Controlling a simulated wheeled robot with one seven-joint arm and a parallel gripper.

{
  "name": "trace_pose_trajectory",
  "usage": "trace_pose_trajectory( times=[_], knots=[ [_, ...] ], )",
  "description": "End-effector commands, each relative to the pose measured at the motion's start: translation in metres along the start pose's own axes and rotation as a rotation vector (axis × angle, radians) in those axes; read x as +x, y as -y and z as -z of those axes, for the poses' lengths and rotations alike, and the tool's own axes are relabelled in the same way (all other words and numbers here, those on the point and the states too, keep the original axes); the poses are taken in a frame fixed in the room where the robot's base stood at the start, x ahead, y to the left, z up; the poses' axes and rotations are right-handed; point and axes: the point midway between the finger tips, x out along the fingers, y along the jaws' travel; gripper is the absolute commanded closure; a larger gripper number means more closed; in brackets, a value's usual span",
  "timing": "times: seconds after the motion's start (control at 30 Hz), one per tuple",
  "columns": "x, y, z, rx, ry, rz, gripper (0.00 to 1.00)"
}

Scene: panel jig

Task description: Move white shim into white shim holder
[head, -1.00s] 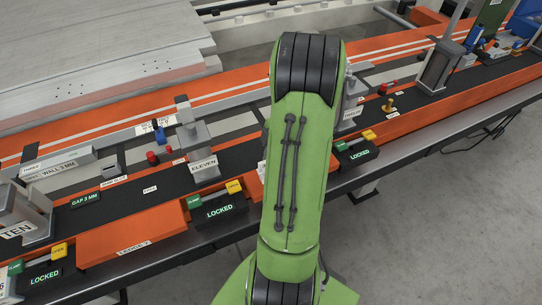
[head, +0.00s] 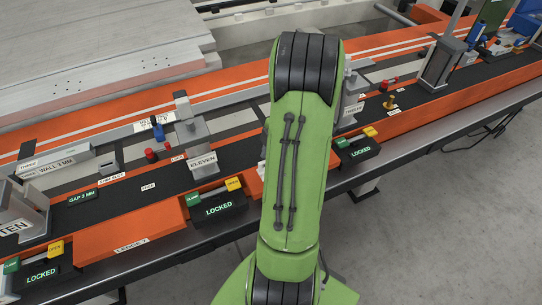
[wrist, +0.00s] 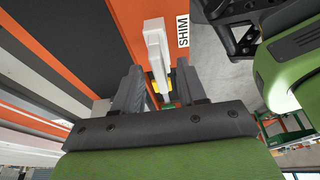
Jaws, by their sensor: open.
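The white shim (wrist: 156,45) shows in the wrist view as a long pale bar on an orange surface, beside a label reading SHIM. My gripper (wrist: 148,82) is open, with its two grey fingers on either side of the bar's near end. Whether they touch it cannot be told. In the head view my green arm covers the gripper and most of that spot. I cannot make out the white shim holder with certainty; a small label (head: 111,177), possibly reading SHIM SLOT, lies on the dark strip at the left.
A grey clamp post marked ELEVEN (head: 201,160) stands left of my arm. Clamp levers marked LOCKED (head: 218,207) line the orange front edge, with another (head: 358,151) to the right. A large pale panel (head: 90,55) lies behind the rail. Bare floor (head: 450,210) is at the right.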

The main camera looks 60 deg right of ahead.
Motion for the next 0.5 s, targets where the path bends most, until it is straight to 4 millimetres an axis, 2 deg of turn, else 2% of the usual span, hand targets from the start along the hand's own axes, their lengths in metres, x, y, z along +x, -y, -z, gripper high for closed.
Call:
trace_pose_trajectory(
  times=[0.17, 0.27, 0.5],
  knots=[
    [-0.009, 0.000, 0.000, 0.001, 0.001, -0.002, 0.59],
    [-0.031, -0.001, 0.000, 0.001, 0.003, -0.005, 0.59],
    [-0.102, -0.001, 0.000, 0.001, 0.003, -0.004, 0.59]
  ],
)
